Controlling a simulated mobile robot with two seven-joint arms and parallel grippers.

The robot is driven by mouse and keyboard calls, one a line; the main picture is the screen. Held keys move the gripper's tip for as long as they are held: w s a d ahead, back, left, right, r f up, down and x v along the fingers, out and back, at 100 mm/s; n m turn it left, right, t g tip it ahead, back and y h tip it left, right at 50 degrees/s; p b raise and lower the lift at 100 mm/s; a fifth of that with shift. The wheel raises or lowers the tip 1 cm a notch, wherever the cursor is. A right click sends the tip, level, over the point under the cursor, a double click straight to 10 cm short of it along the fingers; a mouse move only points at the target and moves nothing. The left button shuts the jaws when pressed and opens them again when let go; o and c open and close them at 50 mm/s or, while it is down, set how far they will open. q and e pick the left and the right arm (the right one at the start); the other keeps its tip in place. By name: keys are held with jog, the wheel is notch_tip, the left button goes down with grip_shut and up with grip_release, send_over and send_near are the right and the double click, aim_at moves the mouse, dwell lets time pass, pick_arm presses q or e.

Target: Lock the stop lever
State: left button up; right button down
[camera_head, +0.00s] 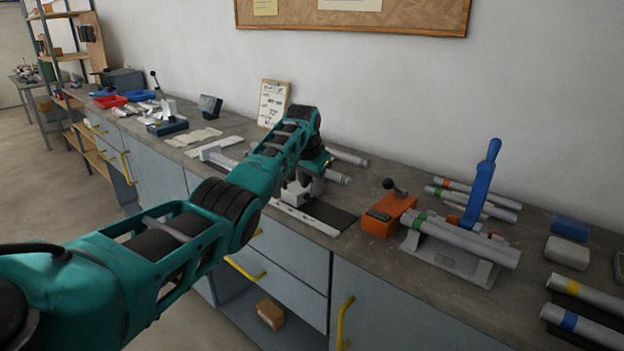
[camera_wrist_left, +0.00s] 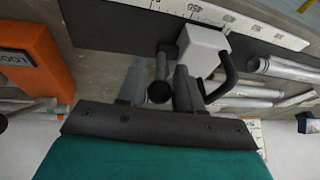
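A pale stop block (camera_wrist_left: 203,48) sits on a ruler rail (camera_wrist_left: 240,18) in the wrist view. A curved black handle (camera_wrist_left: 227,75) is on its right side. A dark rod with a round knob (camera_wrist_left: 158,92), apparently the stop lever, stands left of the block. My left gripper (camera_wrist_left: 157,88) is open, one grey finger on each side of the knob, with gaps visible. In the head view the left gripper (camera_head: 309,182) points down over the stop block (camera_head: 297,192), and my arm hides part of the rail (camera_head: 303,217). My right gripper is not in view.
An orange box with a black-knobbed lever (camera_head: 387,213) stands right of the rail. Beyond it is a grey cradle (camera_head: 450,260) with tubes and an upright blue lever (camera_head: 482,185). Several tubes lie on the bench at right. A clipboard (camera_head: 272,103) leans on the wall.

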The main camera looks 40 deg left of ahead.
pick_arm(q)
jog(key=shift+r, duration=0.2)
jog(key=shift+r, duration=0.4)
jog(key=v, duration=1.2)
jog(key=shift+s+f, duration=0.1)
